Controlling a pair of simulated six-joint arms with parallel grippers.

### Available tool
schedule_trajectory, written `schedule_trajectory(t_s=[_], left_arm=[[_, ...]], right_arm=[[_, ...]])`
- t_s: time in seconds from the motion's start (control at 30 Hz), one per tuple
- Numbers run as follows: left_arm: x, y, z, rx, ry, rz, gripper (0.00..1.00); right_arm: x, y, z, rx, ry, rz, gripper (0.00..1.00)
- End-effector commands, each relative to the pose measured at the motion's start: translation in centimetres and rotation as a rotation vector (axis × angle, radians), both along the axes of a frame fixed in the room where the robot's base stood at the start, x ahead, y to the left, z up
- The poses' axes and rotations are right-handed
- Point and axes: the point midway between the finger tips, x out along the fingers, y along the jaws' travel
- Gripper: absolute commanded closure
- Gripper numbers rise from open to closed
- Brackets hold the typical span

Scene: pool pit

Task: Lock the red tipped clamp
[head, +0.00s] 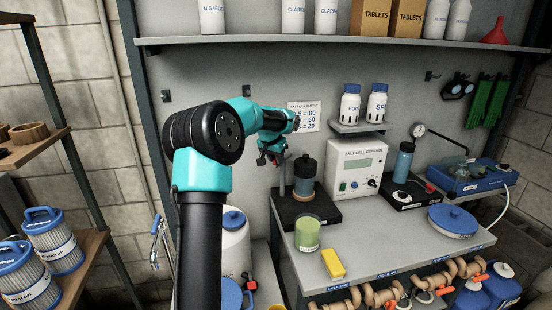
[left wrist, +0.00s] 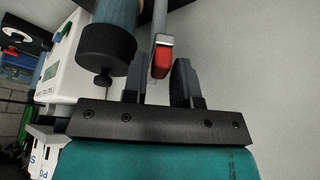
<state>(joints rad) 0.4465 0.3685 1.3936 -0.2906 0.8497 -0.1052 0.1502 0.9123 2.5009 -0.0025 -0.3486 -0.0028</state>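The clamp's red tip (left wrist: 162,62) shows in the left wrist view at the end of a pale metal lever (left wrist: 160,22). My left gripper (left wrist: 157,76) is open, with one dark finger on each side of the red tip; a gap shows on both sides. Beside the lever is a blue-grey cylinder with a dark end cap (left wrist: 105,47). In the head view, my left gripper (head: 270,158) is at the left of the dark-capped cylinder (head: 304,172) on its black base (head: 312,208). The clamp is hard to make out there. My right gripper is not in view.
A salt cell controller box (head: 356,168) stands right of the cylinder. A green jar (head: 307,234) and a yellow block (head: 333,263) are at the bench front. A small shelf (head: 358,127) holds two bottles above. The wall is close behind the gripper.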

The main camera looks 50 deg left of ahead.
Motion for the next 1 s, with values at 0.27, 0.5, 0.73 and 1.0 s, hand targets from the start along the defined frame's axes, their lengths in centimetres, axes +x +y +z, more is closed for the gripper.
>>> schedule_trajectory(t_s=[0.27,0.5,0.73,1.0], left_arm=[[0.0,0.0,0.0,0.0,0.0,0.0,1.0],[0.0,0.0,0.0,0.0,0.0,-0.004,1.0],[-0.1,0.2,0.0,-0.001,0.001,-0.046,1.0],[-0.2,1.0,0.0,0.001,-0.001,-0.176,1.0]], right_arm=[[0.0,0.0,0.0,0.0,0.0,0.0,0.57],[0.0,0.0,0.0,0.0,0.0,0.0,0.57],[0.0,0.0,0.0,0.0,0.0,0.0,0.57],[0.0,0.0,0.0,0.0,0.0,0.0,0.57]])
